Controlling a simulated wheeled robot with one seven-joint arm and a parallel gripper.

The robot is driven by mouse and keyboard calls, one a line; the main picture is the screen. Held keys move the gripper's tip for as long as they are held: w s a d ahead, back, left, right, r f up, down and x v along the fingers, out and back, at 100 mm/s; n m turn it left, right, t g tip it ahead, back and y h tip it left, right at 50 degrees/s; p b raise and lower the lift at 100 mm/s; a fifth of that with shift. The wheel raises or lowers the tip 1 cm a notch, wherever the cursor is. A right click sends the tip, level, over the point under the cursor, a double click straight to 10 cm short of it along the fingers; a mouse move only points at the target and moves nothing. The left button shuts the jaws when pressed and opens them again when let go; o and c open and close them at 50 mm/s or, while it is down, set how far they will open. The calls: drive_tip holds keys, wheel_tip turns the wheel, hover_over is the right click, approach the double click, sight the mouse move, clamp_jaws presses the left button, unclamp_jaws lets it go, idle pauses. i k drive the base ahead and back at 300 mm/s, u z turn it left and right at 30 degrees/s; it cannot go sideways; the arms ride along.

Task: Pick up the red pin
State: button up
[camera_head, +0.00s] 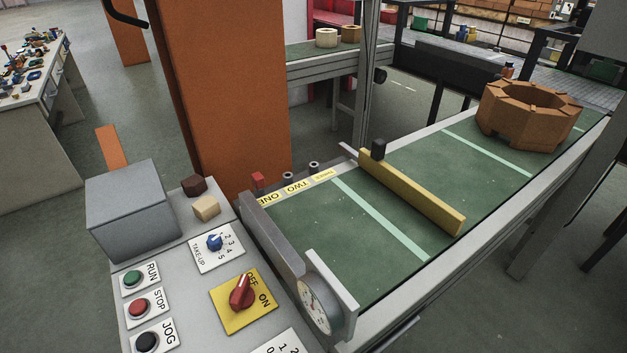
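A small red block-shaped piece (258,180), which looks like the red pin, stands at the near left edge of the green conveyor belt (300,225). The lower part of the red piece is hard to make out. My gripper is not in view.
A grey control panel with a red rotary switch (242,293) and a grey box (137,211) is at front left. An orange column (220,90) rises behind the red piece. A yellow bar (412,192) crosses the belt; a brown brick ring (529,115) sits farther along.

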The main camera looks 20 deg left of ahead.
sight(257, 182)
drive_tip(key=z, duration=1.1)
drive_tip(key=k, duration=2.35)
drive_tip(key=u, duration=1.5)
drive_tip(key=i, duration=1)
drive_tip(key=z, duration=0.05)
